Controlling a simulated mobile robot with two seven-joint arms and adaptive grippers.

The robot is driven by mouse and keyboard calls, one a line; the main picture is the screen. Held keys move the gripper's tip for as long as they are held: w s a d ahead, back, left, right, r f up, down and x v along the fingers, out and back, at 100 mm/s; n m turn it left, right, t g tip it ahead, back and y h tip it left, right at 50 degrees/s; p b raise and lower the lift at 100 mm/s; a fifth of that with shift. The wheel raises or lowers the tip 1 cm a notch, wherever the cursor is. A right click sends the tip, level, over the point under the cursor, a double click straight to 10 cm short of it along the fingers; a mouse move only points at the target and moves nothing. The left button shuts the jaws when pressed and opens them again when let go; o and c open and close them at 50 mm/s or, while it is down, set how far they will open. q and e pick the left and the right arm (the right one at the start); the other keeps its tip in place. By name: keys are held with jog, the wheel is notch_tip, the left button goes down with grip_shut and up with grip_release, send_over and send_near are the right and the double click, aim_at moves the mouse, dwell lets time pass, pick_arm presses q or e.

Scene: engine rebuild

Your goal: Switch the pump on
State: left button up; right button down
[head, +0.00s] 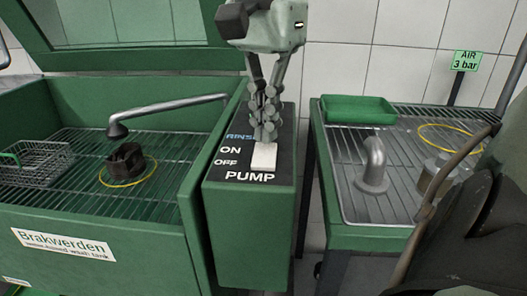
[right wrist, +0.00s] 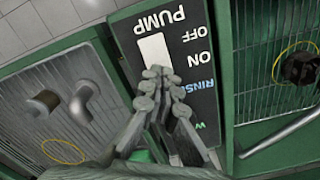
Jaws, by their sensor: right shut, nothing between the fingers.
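The pump switch (head: 264,156) is a white rocker on the dark top panel of a green control box (head: 247,225), beside the printed words ON, OFF and PUMP. My right gripper (head: 265,136) is shut and empty, pointing down at the panel with its fingertips at the ON-side end of the rocker. In the right wrist view the switch (right wrist: 154,49) shows just beyond the shut fingertips (right wrist: 158,74). I cannot tell whether they touch it or which way the rocker is tilted. The left gripper is not in view.
Left of the box is a green wash tank (head: 100,222) with a spout (head: 165,108), a wire basket (head: 38,164) and a dark ringed part (head: 126,160) on its grid. To the right, a draining table (head: 345,205) holds a green tray (head: 358,109) and a grey elbow pipe (head: 373,168).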

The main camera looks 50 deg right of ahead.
aim_at(265, 147)
jog(key=shift+f+b, duration=0.5)
jog(key=shift+f, duration=0.25)
jog(key=shift+r, duration=0.1)
notch_tip(265, 147, up, 4)
jog(key=p, duration=0.4)
jog(key=shift+r, duration=0.2)
jog(key=shift+r+p, duration=0.75)
jog(key=shift+r, duration=0.5)
